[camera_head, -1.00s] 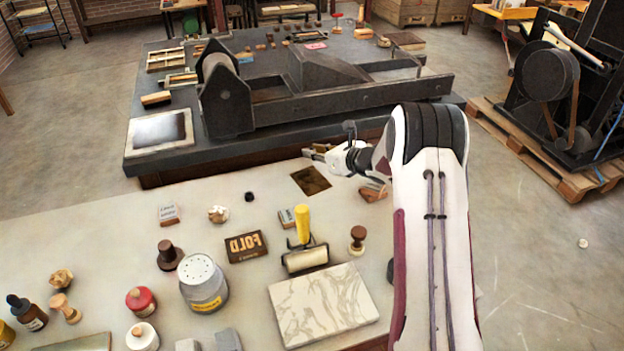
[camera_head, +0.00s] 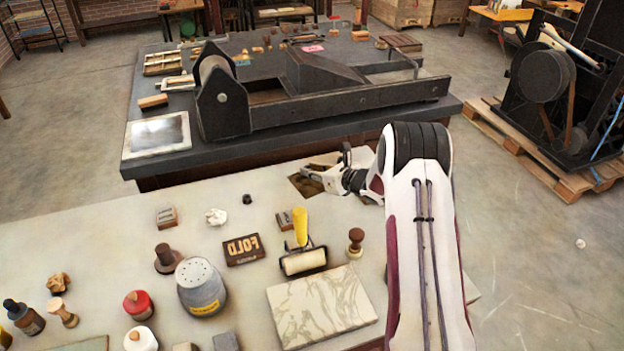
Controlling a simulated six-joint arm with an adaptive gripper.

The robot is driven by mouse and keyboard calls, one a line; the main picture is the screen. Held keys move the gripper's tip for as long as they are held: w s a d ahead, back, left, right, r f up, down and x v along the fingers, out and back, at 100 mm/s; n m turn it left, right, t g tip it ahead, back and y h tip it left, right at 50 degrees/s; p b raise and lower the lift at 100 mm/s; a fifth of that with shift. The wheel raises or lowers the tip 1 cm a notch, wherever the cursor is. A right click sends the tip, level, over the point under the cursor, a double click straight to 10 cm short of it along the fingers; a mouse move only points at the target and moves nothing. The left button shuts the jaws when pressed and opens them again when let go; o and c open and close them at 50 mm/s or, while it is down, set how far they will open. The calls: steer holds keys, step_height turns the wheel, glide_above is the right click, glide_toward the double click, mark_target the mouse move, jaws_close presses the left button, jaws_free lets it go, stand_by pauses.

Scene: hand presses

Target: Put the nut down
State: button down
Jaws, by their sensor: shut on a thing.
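My gripper (camera_head: 306,172) is at the far right part of the pale table, low over a dark brown square plate (camera_head: 301,189). Its fingers point left and are shut on the nut. The nut is too small and too hidden by the fingers to make out. I cannot tell whether it touches the plate.
A small black piece (camera_head: 247,199) stands left of the plate. Nearer are a yellow-handled roller (camera_head: 303,258), a dark-knobbed stamp (camera_head: 356,241), a FOLD block (camera_head: 243,249) and a marble slab (camera_head: 322,306). A black press (camera_head: 330,100) stands on the table behind. Bare tabletop lies left of the plate.

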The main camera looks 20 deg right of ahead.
mark_target(312, 185)
steer(key=shift+f, duration=1.8)
steer(key=shift+f, duration=0.15)
steer(key=c, duration=1.9)
jaws_free()
steer(key=shift+r, duration=0.2)
steer(key=shift+v, duration=6)
